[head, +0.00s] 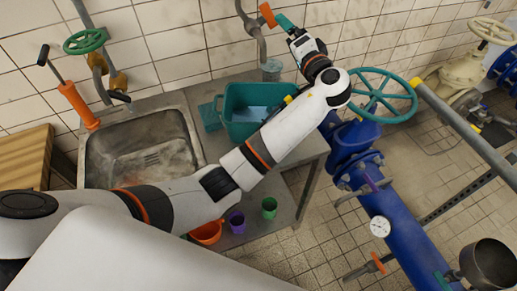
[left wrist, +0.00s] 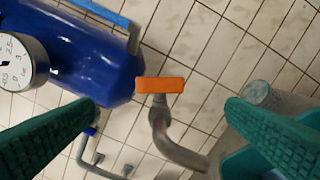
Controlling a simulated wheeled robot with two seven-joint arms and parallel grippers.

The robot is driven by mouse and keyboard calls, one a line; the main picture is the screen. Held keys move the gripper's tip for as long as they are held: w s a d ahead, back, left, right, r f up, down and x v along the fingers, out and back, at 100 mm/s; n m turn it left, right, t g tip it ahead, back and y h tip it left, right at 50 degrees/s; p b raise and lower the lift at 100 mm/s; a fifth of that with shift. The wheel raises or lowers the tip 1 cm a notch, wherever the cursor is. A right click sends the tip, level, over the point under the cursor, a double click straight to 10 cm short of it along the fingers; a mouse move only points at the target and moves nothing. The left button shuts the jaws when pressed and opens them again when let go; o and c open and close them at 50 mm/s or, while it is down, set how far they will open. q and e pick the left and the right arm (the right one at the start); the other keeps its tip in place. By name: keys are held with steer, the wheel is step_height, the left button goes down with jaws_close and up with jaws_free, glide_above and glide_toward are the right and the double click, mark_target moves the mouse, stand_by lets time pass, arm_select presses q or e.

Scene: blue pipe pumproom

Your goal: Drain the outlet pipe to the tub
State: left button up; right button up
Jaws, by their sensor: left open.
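The grey outlet pipe (head: 250,24) comes down the tiled wall behind the counter, with an orange valve handle (head: 267,15) near its upper part. The teal tub (head: 243,128) stands on the counter below, with bluish contents. My left gripper (head: 284,22) is open beside the orange handle. In the left wrist view the orange handle (left wrist: 160,85) lies crosswise in the gap between the green fingers of my left gripper (left wrist: 163,106), and no finger visibly touches it. The bent pipe (left wrist: 172,140) shows below the handle. My right gripper is not in view.
A metal cup (head: 271,69) stands behind the tub. A sink (head: 140,145) is to the left. A blue pipe (head: 400,210) with a teal handwheel (head: 380,95) stands at the right. Purple (head: 237,222) and green (head: 270,208) cups stand lower down.

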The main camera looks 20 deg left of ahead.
arm_select(q)
steer(key=s+a+f+g+h, duration=0.2)
steer(key=s+f+h, duration=0.1)
steer(key=s+f, duration=0.5)
steer(key=s+a+f+n+g+h, duration=0.1)
steer(key=s+f+g+h, duration=0.2)
steer(key=s+f, duration=0.5)
steer(key=shift+a+f+h, duration=0.4)
steer(key=shift+f, duration=2.6)
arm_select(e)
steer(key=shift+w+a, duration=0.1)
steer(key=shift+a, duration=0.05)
